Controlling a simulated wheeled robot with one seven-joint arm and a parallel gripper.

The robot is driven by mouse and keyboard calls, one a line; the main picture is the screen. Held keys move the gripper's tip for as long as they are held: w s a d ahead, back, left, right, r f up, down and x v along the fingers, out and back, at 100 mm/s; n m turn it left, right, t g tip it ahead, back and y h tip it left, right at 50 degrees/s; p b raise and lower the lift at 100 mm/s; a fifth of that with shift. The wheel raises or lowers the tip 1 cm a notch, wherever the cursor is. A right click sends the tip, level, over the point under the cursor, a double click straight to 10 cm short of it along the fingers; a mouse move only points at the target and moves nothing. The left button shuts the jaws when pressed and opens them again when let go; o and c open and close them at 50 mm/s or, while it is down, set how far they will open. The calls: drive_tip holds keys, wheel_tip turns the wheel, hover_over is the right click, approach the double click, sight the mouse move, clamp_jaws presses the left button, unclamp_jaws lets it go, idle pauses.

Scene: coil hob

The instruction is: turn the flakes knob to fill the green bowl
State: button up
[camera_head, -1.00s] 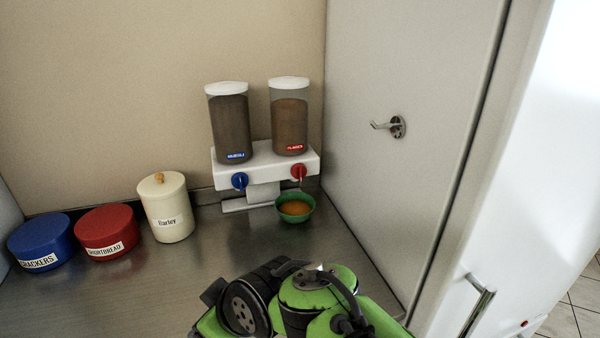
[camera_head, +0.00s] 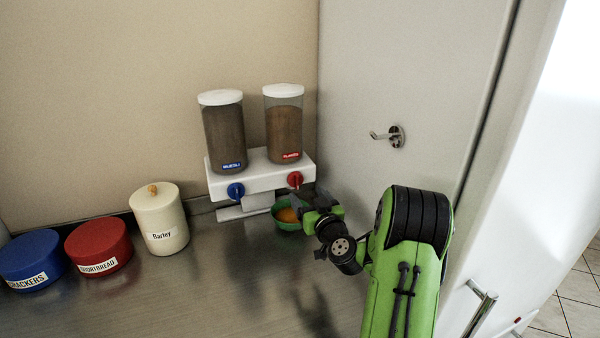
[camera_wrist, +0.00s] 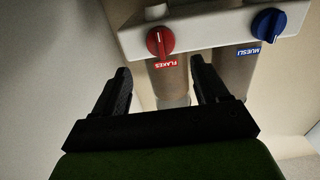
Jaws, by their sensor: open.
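The red flakes knob (camera_head: 295,180) is on the front of the white dispenser, under the right canister with the red flakes label (camera_head: 291,156). In the wrist view the red knob (camera_wrist: 160,41) shows just beyond and between my fingers, with a pale mark on its face. My gripper (camera_head: 305,199) is open and empty, close in front of and below the knob, apart from it. The green bowl (camera_head: 281,226) stands on the counter under the flakes outlet. Orange-brown contents show in it, and my gripper hides its right part.
The blue muesli knob (camera_head: 235,191) is left of the red one; it also shows in the wrist view (camera_wrist: 268,24). A barley jar (camera_head: 160,222), red tin (camera_head: 98,250) and blue tin (camera_head: 32,260) stand left. A wall with a hook (camera_head: 390,136) is right.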

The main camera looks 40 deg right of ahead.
sight(298, 182)
drive_tip(key=p+x, duration=0.3)
drive_tip(key=x, duration=0.4)
drive_tip(key=shift+w, duration=0.4)
drive_tip(key=c, duration=1)
